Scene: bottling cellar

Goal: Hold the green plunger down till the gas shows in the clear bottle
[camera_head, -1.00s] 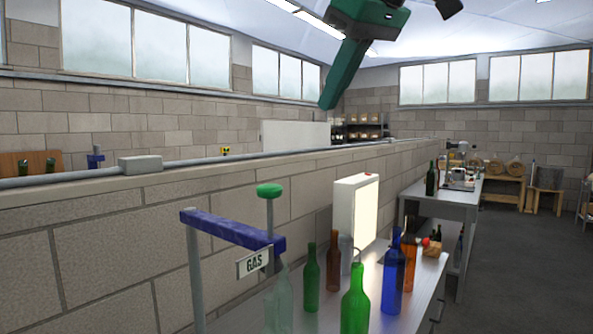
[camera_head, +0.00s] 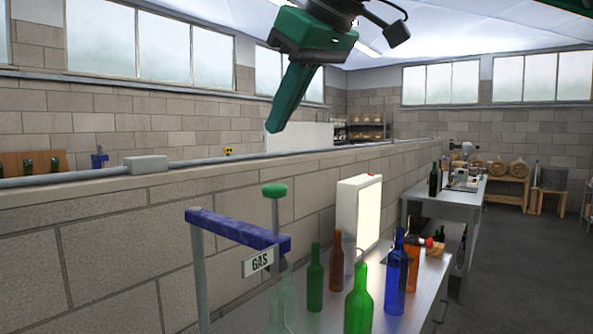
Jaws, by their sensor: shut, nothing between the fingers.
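The green plunger (camera_head: 274,190) is a round green knob on a grey stem. The clear bottle (camera_head: 283,300) stands under the end of the blue arm, on the steel bench. It is faint and cut off by the lower picture edge; I see no gas in it. My gripper (camera_head: 272,129) is shut and empty. It points down, above the plunger in the picture and apart from it. The plunger stands raised above the blue arm.
On the bench (camera_head: 405,318) stand green bottles (camera_head: 358,300), a blue bottle (camera_head: 395,275), an orange bottle (camera_head: 412,262) and a brown bottle (camera_head: 336,262). A lit white panel (camera_head: 359,215) stands behind them. A block wall (camera_head: 120,255) with a pipe (camera_head: 80,178) on top runs behind the stand.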

